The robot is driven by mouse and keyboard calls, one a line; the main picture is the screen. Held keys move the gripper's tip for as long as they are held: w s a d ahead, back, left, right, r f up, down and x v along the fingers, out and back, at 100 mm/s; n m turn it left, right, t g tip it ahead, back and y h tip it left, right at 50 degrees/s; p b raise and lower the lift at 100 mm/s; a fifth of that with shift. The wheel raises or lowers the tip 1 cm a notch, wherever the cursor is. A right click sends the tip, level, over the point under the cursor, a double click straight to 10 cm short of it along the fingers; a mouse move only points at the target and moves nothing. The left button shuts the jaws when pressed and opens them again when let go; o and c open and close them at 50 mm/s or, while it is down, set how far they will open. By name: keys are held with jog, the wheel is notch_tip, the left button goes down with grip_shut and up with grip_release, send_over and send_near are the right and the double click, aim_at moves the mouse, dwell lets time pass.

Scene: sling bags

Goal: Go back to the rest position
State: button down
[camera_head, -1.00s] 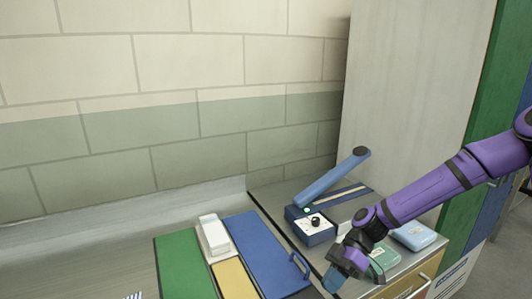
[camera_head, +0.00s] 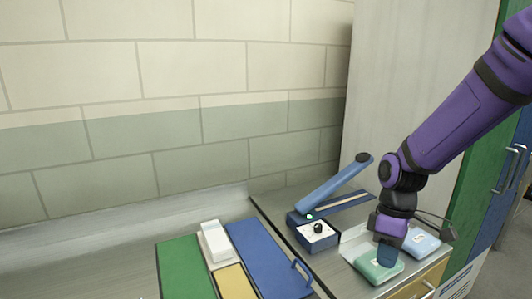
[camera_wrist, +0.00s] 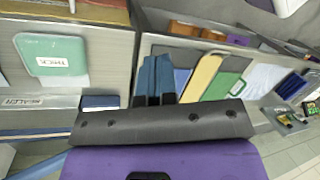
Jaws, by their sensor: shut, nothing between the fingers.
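My gripper (camera_head: 387,258) points down at the right of the head view, with its blue fingers together and nothing held between them. It is in front of a green packet (camera_head: 376,270) on the grey worktop and hides part of it. I cannot tell whether the fingertips touch the packet. In the wrist view, the shut blue fingers (camera_wrist: 154,80) show at the centre. A teal packet with a white label (camera_wrist: 52,60) lies to their left there, apart from them.
A blue device (camera_head: 316,236) with a raised lever (camera_head: 338,186) stands left of my gripper. A light blue packet (camera_head: 424,242) lies to the right. Green (camera_head: 185,268), yellow (camera_head: 231,282) and blue (camera_head: 265,258) panels and a white block (camera_head: 214,241) lie further left.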

jog(key=s+d+r+m+t, duration=0.2)
jog(key=s+r+m+t, duration=0.2)
jog(key=s+r, duration=0.3)
jog(key=s+d+r+m+t+h, duration=0.1)
jog(key=s+d+r+m+t, duration=0.2)
jog(key=r, duration=0.9)
jog(key=shift+s+r+m+t, duration=0.35)
jog(key=shift+s+m+t, duration=0.35)
jog(key=shift+s+m, duration=1.25)
jog(key=shift+s+d+n, duration=0.1)
jog(key=shift+s+n, duration=0.05)
jog(key=shift+n, duration=0.1)
